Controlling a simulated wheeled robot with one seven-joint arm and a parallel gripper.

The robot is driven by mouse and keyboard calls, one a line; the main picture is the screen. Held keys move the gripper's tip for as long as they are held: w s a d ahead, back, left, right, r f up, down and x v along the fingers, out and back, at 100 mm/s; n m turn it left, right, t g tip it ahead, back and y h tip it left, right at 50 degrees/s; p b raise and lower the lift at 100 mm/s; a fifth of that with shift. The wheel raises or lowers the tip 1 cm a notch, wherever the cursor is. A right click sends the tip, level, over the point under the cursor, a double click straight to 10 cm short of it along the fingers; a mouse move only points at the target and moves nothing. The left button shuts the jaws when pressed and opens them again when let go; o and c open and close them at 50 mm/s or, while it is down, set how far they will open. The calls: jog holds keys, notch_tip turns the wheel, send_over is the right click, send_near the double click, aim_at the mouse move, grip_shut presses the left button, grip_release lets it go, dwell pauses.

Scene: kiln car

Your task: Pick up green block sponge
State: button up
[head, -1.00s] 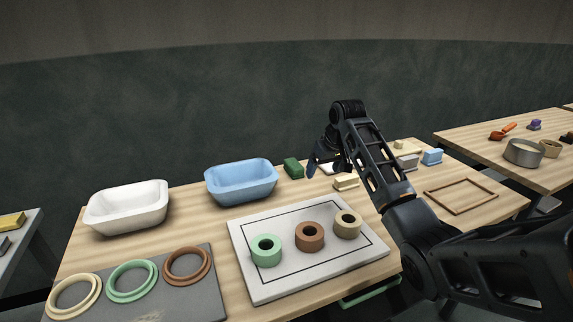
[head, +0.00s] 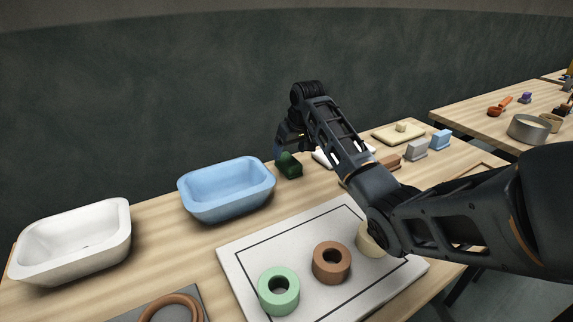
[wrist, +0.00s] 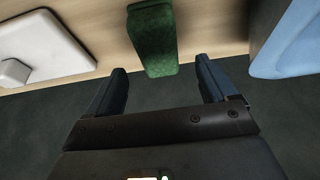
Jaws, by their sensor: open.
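The green block sponge (head: 289,165) stands on the wooden table near its back edge, just right of the blue basin. In the wrist view the sponge (wrist: 153,38) lies ahead of my open fingers, roughly centred between them, with its near end close to the level of the fingertips. My gripper (wrist: 160,72) is open and empty. In the head view my gripper (head: 282,150) is at the sponge's back side, partly hidden behind the wrist; whether it touches the sponge cannot be told.
The blue basin (head: 190,200) is close left of the sponge. A white board with a small block (wrist: 45,50) is on the other side. A white basin (head: 30,262), a white tray (head: 237,268) with several rings, and small blocks share the table. Dark wall stands behind.

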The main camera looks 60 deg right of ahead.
aim_at(287, 158)
jog(key=shift+x, duration=2.6)
jog(key=shift+d, duration=0.1)
jog(key=c, duration=1.1)
jog(key=shift+o, duration=0.2)
jog(key=shift+r, duration=0.15)
notch_tip(287, 158, up, 4)
jog(key=shift+w+r, duration=0.1)
jog(key=s+d+r+b, duration=0.2)
jog(key=d+r, duration=0.4)
jog(key=d, duration=0.5)
jog(key=shift+s+d+r, duration=0.15)
jog(key=shift+s+r, duration=0.15)
jog(key=shift+s, duration=0.25)
jog(key=o, duration=0.4)
jog(key=shift+c, duration=1.4)
